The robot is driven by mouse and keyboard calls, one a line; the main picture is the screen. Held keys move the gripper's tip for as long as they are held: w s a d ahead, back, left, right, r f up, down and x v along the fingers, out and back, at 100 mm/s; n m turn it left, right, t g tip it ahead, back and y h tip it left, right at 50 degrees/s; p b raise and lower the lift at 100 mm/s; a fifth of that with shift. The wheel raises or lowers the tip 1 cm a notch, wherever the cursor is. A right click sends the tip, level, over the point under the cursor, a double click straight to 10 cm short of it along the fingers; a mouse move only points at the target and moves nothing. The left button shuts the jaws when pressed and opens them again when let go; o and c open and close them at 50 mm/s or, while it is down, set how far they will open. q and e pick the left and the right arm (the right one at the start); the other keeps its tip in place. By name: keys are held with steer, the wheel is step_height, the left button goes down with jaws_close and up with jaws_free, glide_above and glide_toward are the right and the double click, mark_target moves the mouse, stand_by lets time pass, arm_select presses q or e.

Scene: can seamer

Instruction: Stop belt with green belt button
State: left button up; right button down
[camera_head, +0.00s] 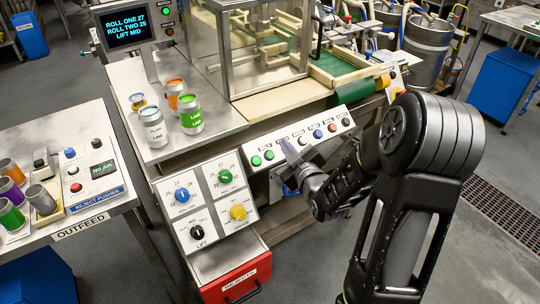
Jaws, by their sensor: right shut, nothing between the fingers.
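A white slanted button panel (327,134) runs along the machine's front edge. Two green buttons sit at its left end, the left one (256,160) and the one beside it (269,155); their small labels are hard to read. My right gripper (286,146) is shut and empty. My left gripper is not in view.
Several cans, including a green one (190,114), stand on the steel table at left. A display (126,26) reads "ROLL ONE 27, ROLL TWO 25, LIFT MID".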

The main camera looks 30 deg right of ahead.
mark_target(274, 155)
steer(key=shift+w+f+b, duration=0.85)
steer(key=shift+f+b, duration=0.1)
steer(key=shift+f, duration=0.15)
steer(key=shift+w+f+b, duration=0.85)
steer(key=shift+f+b, duration=0.1)
steer(key=shift+f, duration=0.15)
steer(key=shift+w+f+b, duration=0.85)
steer(key=shift+f+b, duration=0.1)
steer(key=shift+f, duration=0.15)
steer(key=shift+w+f+b, duration=0.25)
steer(key=shift+f+b, duration=0.05)
steer(key=shift+b, duration=0.3)
steer(key=shift+w+f+b, duration=0.2)
steer(key=shift+f+b, duration=0.2)
steer(key=shift+b, duration=0.15)
steer(key=shift+r, duration=0.2)
steer(key=shift+s+r+p, duration=0.35)
steer(key=shift+s+r, duration=0.15)
stand_by(0.4)
